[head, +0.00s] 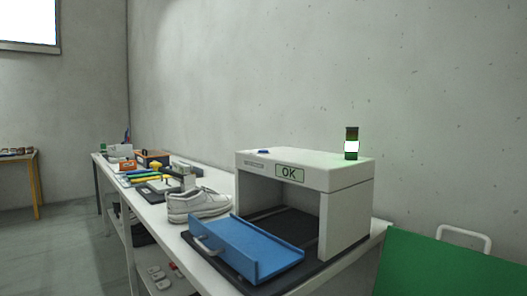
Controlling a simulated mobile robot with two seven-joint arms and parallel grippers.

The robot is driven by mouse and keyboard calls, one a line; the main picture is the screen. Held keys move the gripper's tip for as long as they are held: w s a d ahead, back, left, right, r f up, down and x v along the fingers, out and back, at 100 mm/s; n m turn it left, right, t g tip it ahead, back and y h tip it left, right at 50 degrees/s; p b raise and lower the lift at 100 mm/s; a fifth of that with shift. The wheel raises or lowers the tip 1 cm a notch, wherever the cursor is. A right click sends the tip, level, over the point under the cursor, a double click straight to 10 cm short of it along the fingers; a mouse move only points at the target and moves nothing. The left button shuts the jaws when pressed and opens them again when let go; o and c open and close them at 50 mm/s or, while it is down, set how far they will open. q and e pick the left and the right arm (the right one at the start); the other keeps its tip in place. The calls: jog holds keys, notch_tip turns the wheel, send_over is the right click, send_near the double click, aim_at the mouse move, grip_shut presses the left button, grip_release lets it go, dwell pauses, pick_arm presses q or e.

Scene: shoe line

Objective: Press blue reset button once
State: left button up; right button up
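The machine's front panel carries a display (290,173) reading "OK". A signal tower (351,143) on the machine's top right has a bright white band and casts a green glow. The machine's front is open, with a dark bed inside. Neither of my grippers is in view, and nothing touches the button.
A blue tray (240,249) with a grey handle lies tilted before the machine. A white shoe (198,204) stands left of it on the long table (158,219). Several tools lie farther back. A green panel (440,268) with a white handle is at the right.

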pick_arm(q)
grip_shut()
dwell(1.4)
